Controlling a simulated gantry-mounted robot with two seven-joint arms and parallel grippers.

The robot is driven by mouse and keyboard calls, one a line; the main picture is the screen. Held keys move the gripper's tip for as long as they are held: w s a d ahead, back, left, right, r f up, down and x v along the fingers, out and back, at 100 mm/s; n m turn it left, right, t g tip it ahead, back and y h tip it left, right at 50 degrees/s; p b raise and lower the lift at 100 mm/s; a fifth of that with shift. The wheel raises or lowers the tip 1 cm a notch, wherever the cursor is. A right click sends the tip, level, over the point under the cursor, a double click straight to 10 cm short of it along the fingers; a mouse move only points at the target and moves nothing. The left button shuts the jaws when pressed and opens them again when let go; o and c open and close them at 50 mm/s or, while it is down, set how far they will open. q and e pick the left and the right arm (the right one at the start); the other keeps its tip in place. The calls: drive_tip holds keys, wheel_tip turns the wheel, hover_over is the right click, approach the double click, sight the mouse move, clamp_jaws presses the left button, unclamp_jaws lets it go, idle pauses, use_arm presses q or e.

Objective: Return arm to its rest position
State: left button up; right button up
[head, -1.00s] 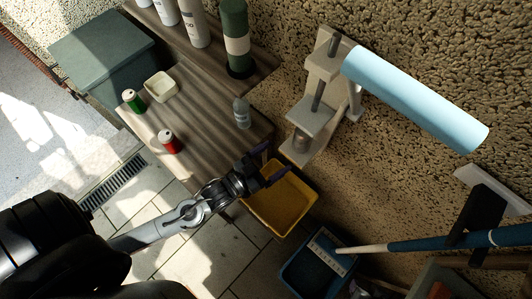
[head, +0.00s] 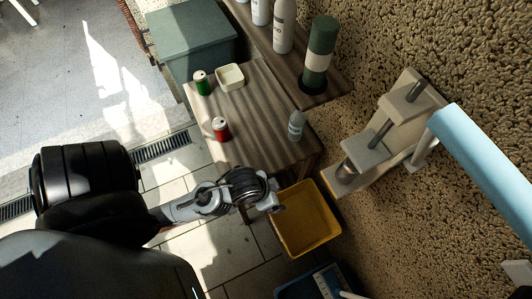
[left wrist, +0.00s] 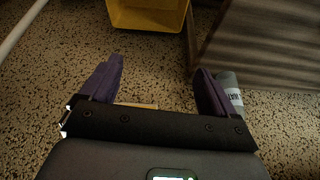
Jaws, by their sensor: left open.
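My left arm (head: 205,201) reaches in from the left in the head view, bent and pulled in beside the wooden table's front. Its gripper is mostly hidden there behind the wrist. In the left wrist view my left gripper (left wrist: 160,85) is open, with its two purple fingers apart and nothing between them. My right arm and gripper are not in view.
The wooden table (head: 262,108) holds a green can (head: 202,84), a red can (head: 220,129), a small white dish (head: 230,77) and a grey bottle (head: 296,125). A yellow bin (head: 305,222) stands below it, near the wrist. A wall bracket (head: 385,135) is at right.

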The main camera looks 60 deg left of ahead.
use_arm(q)
drive_tip(key=shift+s+a+r+g, duration=0.1)
drive_tip(key=shift+s+g, duration=0.2)
drive_tip(key=shift+s, duration=0.25)
drive_tip(key=shift+s+a+r+g, duration=0.1)
drive_tip(key=shift+s+g, duration=0.2)
drive_tip(key=shift+s, duration=0.2)
drive_tip(key=shift+r, duration=0.1)
wheel_tip(320, 180, up, 22)
drive_tip(key=p, duration=2.2)
drive_tip(key=shift+r+p, duration=0.2)
drive_tip(key=shift+p, duration=0.1)
